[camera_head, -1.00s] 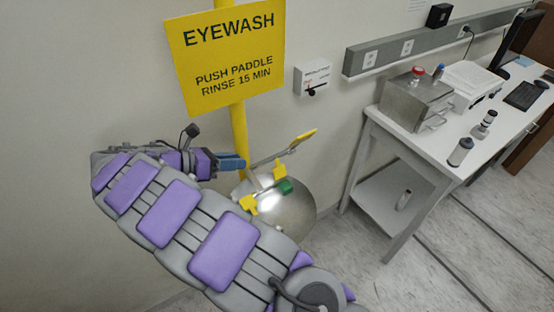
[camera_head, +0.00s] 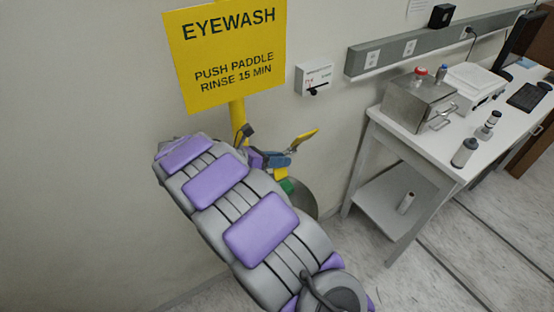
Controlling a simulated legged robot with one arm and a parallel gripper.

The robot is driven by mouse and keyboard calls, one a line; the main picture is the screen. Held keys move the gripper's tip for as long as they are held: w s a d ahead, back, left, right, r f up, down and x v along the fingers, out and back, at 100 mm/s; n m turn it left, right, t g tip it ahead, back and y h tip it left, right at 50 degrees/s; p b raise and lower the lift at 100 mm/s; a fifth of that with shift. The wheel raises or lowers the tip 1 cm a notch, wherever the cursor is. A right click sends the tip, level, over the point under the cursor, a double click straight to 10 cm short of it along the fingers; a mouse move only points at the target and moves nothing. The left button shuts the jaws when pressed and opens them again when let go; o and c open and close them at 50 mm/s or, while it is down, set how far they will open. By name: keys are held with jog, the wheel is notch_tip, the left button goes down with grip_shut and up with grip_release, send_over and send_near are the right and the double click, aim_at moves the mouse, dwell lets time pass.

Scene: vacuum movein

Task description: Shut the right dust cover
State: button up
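The eyewash station has a metal bowl (camera_head: 304,196) under a yellow sign (camera_head: 228,55) on a yellow pole (camera_head: 238,118). A small yellow piece (camera_head: 281,174), which looks like one of the dust covers, shows just below my gripper (camera_head: 282,160), above a green part (camera_head: 287,186). The blue fingers are close to this yellow piece; I cannot tell whether they touch it, or whether they are open or shut. A yellow paddle (camera_head: 304,139) stands tilted up to the right of the fingers. My arm hides the bowl's left part and the other yellow piece.
A small white wall box (camera_head: 314,78) hangs right of the sign. Floor is free between the bowl and the bench.

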jog(key=shift+a, duration=0.1)
grip_shut()
dwell(1.3)
